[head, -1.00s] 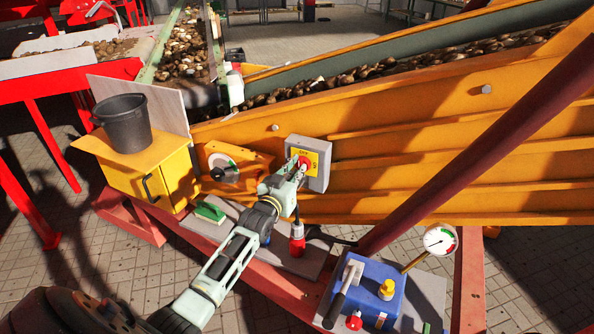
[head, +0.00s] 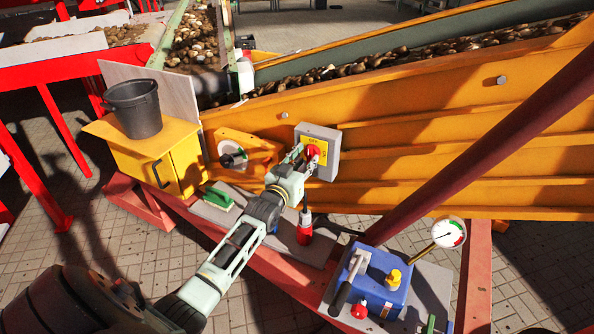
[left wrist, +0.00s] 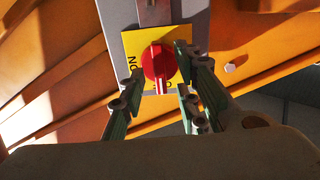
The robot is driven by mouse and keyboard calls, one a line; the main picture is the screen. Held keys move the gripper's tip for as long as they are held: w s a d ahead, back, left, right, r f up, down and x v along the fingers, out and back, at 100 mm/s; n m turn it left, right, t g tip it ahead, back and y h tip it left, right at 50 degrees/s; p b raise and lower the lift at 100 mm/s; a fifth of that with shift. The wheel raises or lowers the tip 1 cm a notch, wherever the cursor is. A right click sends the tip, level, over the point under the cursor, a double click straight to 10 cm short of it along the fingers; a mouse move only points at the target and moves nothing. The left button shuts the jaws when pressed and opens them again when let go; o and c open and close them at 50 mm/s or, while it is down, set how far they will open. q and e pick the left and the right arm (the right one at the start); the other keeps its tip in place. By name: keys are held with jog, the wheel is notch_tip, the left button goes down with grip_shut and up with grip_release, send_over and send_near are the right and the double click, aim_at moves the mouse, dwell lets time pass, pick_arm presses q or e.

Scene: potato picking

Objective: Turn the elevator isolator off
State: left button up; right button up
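The isolator is a grey box (head: 327,165) with a yellow plate and a red rotary knob (head: 313,151), mounted on the orange elevator side. In the left wrist view the knob (left wrist: 155,64) has a pale-striped handle pointing to the picture bottom, over partly hidden lettering. "ON" reads upside down on the plate's left. My left gripper (head: 301,155) is at the knob in the head view. In the left wrist view its fingers (left wrist: 156,64) are spread on either side of the knob; the right fingertip is close to it, contact unclear. My right gripper is out of view.
Left of the isolator is another dial panel (head: 232,155), with a green handle (head: 218,198) below it. A blue lever unit (head: 370,283) and gauge (head: 449,231) stand lower right. A black bucket (head: 134,107) sits on a yellow cabinet (head: 180,172).

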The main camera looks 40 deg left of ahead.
pick_arm(q)
jog(key=s+d, duration=0.1)
jog(key=s, duration=1)
jog(key=shift+d, duration=0.4)
jog(key=shift+s+f, duration=0.1)
